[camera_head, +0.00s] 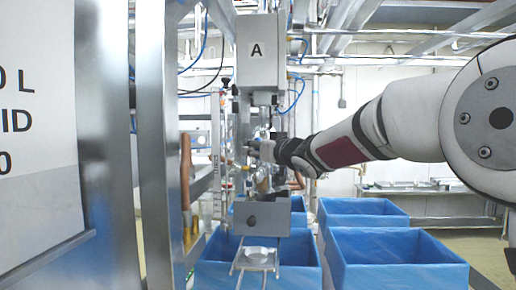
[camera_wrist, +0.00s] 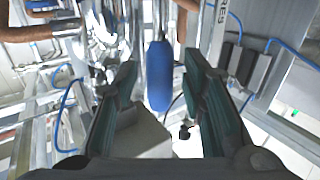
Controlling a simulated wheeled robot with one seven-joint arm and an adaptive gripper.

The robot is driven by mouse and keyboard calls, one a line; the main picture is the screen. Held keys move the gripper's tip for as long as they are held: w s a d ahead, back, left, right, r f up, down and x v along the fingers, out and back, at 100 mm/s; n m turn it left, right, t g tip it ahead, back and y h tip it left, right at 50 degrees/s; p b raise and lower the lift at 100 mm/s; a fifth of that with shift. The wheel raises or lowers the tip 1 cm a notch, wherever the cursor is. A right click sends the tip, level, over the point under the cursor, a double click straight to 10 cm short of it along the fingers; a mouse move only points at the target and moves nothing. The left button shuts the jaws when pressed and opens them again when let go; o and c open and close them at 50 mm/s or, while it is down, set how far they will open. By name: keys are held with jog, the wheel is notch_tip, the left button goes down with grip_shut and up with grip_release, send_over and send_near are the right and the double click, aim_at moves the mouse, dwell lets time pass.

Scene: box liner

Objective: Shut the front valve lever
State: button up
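A blue lever handle (camera_wrist: 159,75) hangs in the middle of the wrist view, below metal pipework. It appears between the two fingers of my gripper (camera_wrist: 160,66), with a visible gap on each side. The fingers are apart and hold nothing. I cannot tell how deep the handle lies between them. In the head view my gripper (camera_head: 258,150) reaches in from the right to the machine column below the box marked A. The lever cannot be made out there, behind or among the gripper and pipework.
The grey box marked A (camera_head: 257,52) is above my gripper. A grey metal block (camera_head: 262,217) and a small rack (camera_head: 256,258) are below. Blue-lined boxes (camera_head: 395,262) stand on the right. A steel post (camera_head: 155,140) and copper pipe (camera_head: 186,185) are on the left.

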grip_shut()
jog(key=d+f+m+t+h+b, duration=0.4)
jog(key=m+h+b, duration=0.1)
jog(key=m+b, duration=0.7)
jog(key=d+f+m+t+h+b, duration=0.4)
jog(key=f+m+t+h+b, duration=0.1)
jog(key=m+b, duration=0.7)
jog(key=shift+d+m+t+b, duration=0.3)
jog(key=shift+m+b, duration=0.1)
jog(key=shift+b, duration=0.6)
jog(key=shift+s+f+m+h+b, duration=0.1)
jog(key=shift+m+h+b, duration=0.2)
jog(key=shift+m+h, duration=0.1)
